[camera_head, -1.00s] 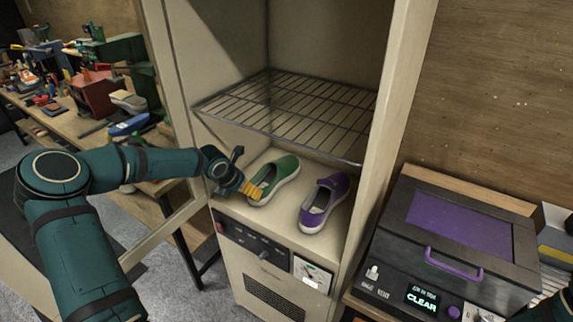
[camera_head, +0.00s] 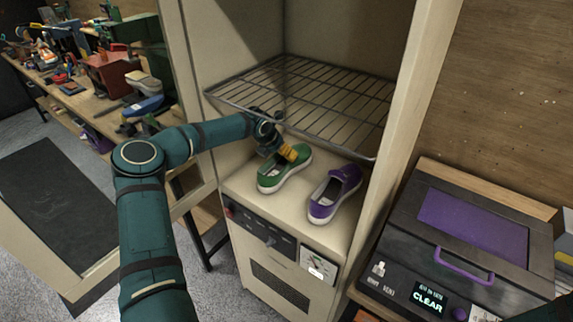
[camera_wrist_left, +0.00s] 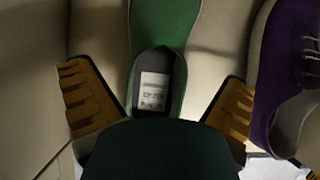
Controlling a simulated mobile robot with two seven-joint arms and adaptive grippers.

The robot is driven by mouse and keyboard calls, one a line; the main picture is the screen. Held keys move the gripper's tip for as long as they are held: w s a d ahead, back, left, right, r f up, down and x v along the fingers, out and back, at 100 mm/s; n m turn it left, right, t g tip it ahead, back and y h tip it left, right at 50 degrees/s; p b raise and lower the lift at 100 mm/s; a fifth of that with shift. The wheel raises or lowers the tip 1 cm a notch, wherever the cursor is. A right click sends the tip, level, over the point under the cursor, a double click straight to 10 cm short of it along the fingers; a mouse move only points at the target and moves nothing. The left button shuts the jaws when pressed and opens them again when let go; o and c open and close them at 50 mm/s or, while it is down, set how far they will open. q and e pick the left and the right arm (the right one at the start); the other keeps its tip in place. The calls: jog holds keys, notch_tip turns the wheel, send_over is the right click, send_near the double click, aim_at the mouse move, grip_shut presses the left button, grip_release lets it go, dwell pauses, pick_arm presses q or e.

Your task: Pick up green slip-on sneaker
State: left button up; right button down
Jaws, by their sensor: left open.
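The green slip-on sneaker (camera_head: 283,170) stands on the cabinet's lower shelf, with a white sole and a dark opening. In the left wrist view the green sneaker (camera_wrist_left: 163,24) lies between my fingers, its insole label showing. My left gripper (camera_head: 288,153) is open over the sneaker's far part in the head view. In the left wrist view its yellow ridged fingers (camera_wrist_left: 158,104) stand apart on either side of the shoe, with gaps; I cannot tell how low they reach.
A purple sneaker (camera_head: 334,193) stands close to the right of the green one. A wire rack (camera_head: 310,100) hangs above the shelf, close over my left wrist. The cabinet's side walls bound the space. A dark machine (camera_head: 455,235) stands at right.

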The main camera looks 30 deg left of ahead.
pick_arm(q)
jog(key=shift+w+d, duration=0.1)
jog(key=shift+w, duration=0.3)
jog(key=x, duration=0.5)
jog(key=shift+w, duration=0.1)
jog(key=c, duration=1.3)
